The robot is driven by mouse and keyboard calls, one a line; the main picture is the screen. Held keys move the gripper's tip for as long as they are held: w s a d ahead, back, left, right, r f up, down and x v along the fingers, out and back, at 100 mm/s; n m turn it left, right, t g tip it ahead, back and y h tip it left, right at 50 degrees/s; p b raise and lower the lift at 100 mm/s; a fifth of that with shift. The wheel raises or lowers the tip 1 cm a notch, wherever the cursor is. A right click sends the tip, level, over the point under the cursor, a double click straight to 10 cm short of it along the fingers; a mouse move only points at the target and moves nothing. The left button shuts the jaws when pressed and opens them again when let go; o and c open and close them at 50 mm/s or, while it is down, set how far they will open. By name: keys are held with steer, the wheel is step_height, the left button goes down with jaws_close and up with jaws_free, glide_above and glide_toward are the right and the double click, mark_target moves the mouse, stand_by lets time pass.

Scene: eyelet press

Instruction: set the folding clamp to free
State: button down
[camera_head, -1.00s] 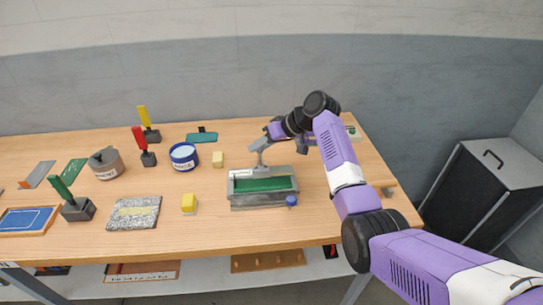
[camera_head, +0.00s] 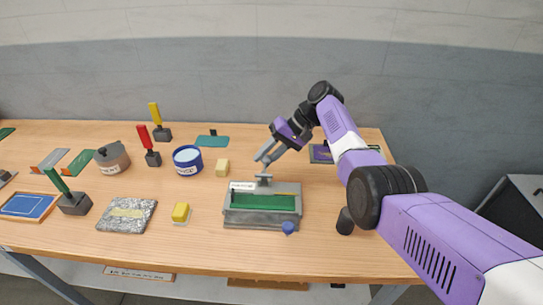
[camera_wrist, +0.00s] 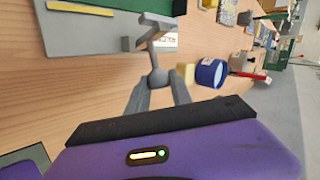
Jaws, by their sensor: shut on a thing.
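The folding clamp (camera_head: 262,219) is a grey box-like fixture with a green bed, on the table's front middle. A grey lever (camera_head: 264,178) stands at its back edge. In the wrist view the lever (camera_wrist: 153,45) ends in a round knob (camera_wrist: 158,77). My gripper (camera_head: 264,157) is above the clamp's back edge, reaching in from the upper right. In the wrist view the fingers of my gripper (camera_wrist: 158,88) are shut on the knob, one on each side. A pale label (camera_wrist: 166,41) lies beside the lever; its text is too small to read.
A blue knob (camera_head: 288,227) is at the clamp's front right. A yellow block (camera_head: 180,212) and a speckled slab (camera_head: 127,215) lie to the left. A blue-and-white tin (camera_head: 187,160) and a pale block (camera_head: 222,168) stand behind left. A dark cylinder (camera_head: 345,221) stands to the right.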

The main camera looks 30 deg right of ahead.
stand_by(0.4)
steer(key=c, duration=1.1)
jaws_free()
steer(key=shift+c, duration=0.2)
steer(key=shift+d, duration=0.1)
steer(key=b+v, duration=0.1)
steer(key=v, duration=0.6)
steer(key=shift+d+r, duration=0.2)
